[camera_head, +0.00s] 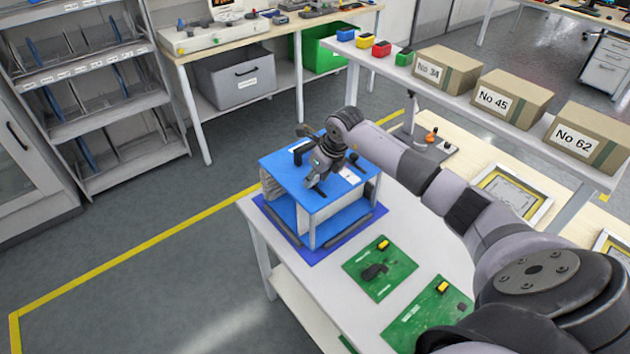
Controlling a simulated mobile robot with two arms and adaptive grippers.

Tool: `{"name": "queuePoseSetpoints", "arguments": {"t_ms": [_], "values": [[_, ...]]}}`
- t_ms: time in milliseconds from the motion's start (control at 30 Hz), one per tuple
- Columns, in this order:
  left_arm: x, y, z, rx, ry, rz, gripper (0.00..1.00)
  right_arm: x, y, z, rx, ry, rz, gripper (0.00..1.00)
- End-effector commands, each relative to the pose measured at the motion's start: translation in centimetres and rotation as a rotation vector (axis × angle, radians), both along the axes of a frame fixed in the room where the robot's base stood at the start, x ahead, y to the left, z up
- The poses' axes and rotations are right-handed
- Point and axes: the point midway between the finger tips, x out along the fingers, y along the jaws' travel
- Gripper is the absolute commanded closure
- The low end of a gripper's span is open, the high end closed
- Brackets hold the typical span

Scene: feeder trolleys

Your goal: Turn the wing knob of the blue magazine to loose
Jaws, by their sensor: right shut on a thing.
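The blue magazine (280,166) is a box with a blue top, light side walls and an open front. It stands on a blue mat (325,251) on a white table. My right gripper (315,178) reaches down onto its top from the right, near the front edge. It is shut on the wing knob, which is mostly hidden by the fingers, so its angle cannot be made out. A white label (349,176) lies on the top, right of the gripper. My left gripper is not in view.
Two green circuit boards (379,267) (428,315) lie on the white table (345,290) in front of the magazine. A shelf (510,113) with cardboard boxes (511,101) and small coloured bins (381,49) runs behind my right arm. Open floor (130,290) lies to the left.

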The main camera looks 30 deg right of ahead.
Motion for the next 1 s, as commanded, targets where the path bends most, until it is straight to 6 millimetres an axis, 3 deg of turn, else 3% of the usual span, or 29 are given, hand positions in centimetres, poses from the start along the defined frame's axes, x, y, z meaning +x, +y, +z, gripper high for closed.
{"name": "queuePoseSetpoints", "arguments": {"t_ms": [33, 400, 1000], "values": [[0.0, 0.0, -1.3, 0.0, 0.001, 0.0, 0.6, 0.1, -0.3, -0.5, -0.003, -0.005, 0.033, 0.93], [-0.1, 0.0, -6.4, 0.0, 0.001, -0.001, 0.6, 0.3, -0.4, -0.4, -0.002, -0.006, 0.374, 0.93], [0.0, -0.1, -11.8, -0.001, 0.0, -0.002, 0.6, 0.5, -0.5, -0.1, 0.001, -0.005, 0.944, 0.93]]}}
